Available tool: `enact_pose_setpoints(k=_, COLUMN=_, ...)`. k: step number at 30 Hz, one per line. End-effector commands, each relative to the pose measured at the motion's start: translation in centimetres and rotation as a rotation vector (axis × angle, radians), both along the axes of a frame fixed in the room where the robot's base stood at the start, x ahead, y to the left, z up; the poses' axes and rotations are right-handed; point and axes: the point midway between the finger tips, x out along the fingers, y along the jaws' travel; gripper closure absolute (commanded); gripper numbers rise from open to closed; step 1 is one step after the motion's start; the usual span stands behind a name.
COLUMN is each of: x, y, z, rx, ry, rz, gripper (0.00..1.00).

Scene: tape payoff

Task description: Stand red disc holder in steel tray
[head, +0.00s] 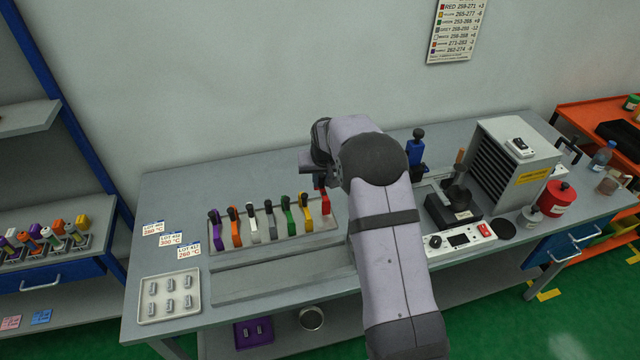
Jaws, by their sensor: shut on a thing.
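The red disc holder (325,203) is upright at the right end of a row of holders. My gripper (322,187) is shut on its top, and my arm hides part of the grip. The steel tray (272,244) is a shallow grey tray under the row. The red holder is over the tray's right end; I cannot tell whether its foot touches the tray floor. Purple (215,230), orange (235,228), white (253,228), grey (271,220), green (289,216) and yellow (306,214) holders stand to its left.
A blue holder (416,150) stands right of my arm, near a black device (452,205) and a grey slatted cabinet (513,155). A pale tray (191,283) with small metal pieces lies at front left. My arm hides the bench's middle. Bench surface at back left is clear.

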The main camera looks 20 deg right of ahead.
Motion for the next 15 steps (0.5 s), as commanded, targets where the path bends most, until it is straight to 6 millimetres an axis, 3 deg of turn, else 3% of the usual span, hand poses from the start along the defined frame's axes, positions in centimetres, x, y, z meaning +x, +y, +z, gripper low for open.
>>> enact_pose_setpoints(k=6, x=1.06, y=-0.50, z=-0.64, rx=0.001, ry=-0.002, rz=0.021, gripper=1.00)
enact_pose_setpoints(k=15, x=1.07, y=-0.50, z=-1.13, rx=0.001, ry=0.000, rz=0.023, gripper=1.00)
